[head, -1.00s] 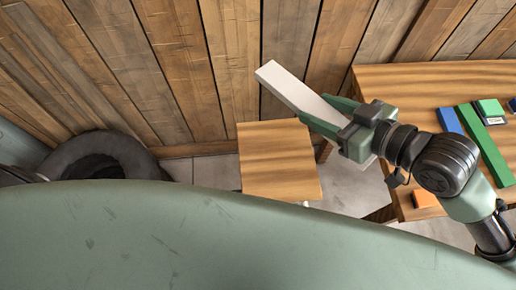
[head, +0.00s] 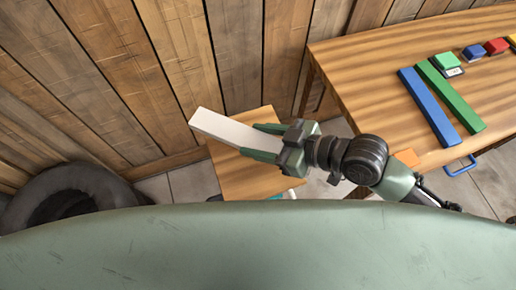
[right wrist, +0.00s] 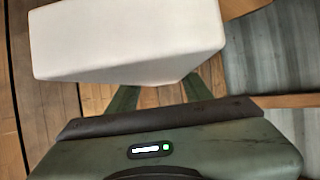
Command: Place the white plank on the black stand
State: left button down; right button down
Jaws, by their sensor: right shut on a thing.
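The white plank (head: 222,127) is a long pale bar in the head view. My right gripper (head: 262,140) is shut on it near one end, and the plank sticks out to the left, over a small wooden table. In the right wrist view the plank (right wrist: 125,40) fills the upper left, close to the camera, with the green fingers (right wrist: 165,98) partly behind it. I see no black stand in either view. My left gripper is not in view.
The small wooden table (head: 240,178) shows a mostly bare top below the plank. A larger wooden table (head: 375,80) at the right holds a blue plank (head: 428,107), a green plank (head: 450,97) and several small blocks. A plank wall stands behind; a black tyre (head: 65,190) lies at left.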

notch_tip(320, 180, down, 5)
jog(key=shift+f, duration=0.1)
dwell(0.3)
jog(key=shift+f+b, duration=0.2)
jog(key=shift+b, duration=0.1)
jog(key=c, duration=0.6)
grip_release()
